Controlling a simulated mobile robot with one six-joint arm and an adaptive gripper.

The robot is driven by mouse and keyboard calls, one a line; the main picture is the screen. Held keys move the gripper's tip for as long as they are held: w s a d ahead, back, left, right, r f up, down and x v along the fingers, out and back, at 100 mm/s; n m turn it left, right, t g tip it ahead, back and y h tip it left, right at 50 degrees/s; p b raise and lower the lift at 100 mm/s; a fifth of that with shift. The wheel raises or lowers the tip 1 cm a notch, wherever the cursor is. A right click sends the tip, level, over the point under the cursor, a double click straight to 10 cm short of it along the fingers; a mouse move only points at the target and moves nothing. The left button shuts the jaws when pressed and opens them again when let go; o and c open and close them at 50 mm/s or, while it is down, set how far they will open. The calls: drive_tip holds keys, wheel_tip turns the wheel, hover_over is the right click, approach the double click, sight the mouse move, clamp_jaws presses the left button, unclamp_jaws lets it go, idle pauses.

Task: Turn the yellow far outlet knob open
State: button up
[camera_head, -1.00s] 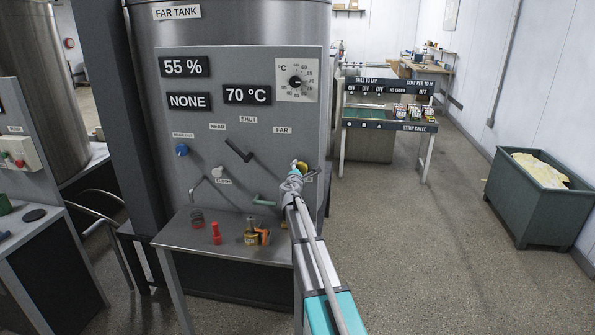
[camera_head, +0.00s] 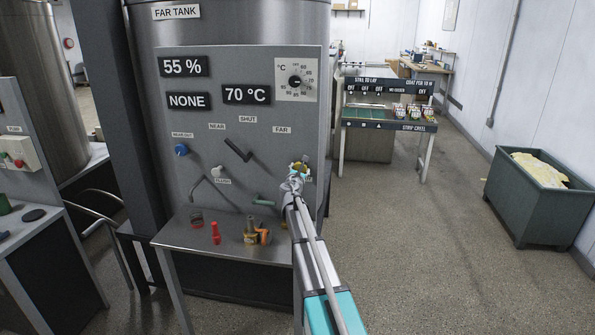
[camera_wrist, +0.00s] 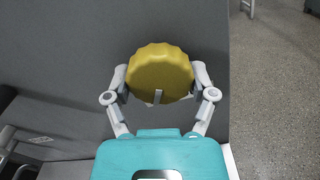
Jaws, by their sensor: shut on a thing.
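The yellow knob (camera_wrist: 160,72) is round with a scalloped rim and sits on the grey panel (camera_head: 225,130) of the far tank. In the head view the knob (camera_head: 301,168) is partly hidden behind my gripper. My gripper (camera_wrist: 160,88) has one finger on each side of the knob and is shut on it. In the head view my gripper (camera_head: 297,172) is at the panel's lower right, below the FAR label (camera_head: 282,130). A pale mark shows on the knob's lower face in the wrist view.
A dark lever (camera_head: 238,151), a blue knob (camera_head: 181,150) and a white flush knob (camera_head: 219,171) are on the panel. A steel shelf (camera_head: 180,234) below bears a red item (camera_head: 215,233) and a brass fitting (camera_head: 251,230). Open floor lies to the right, with a green bin (camera_head: 530,205).

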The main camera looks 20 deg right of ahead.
drive_tip(key=shift+w+a, duration=0.1)
drive_tip(key=shift+w, duration=0.05)
drive_tip(key=o, duration=1)
drive_tip(key=shift+o, duration=0.2)
drive_tip(key=shift+s, duration=0.25)
drive_tip(key=v, duration=1.1)
drive_tip(key=shift+s+a, duration=0.25)
drive_tip(key=shift+a, duration=0.05)
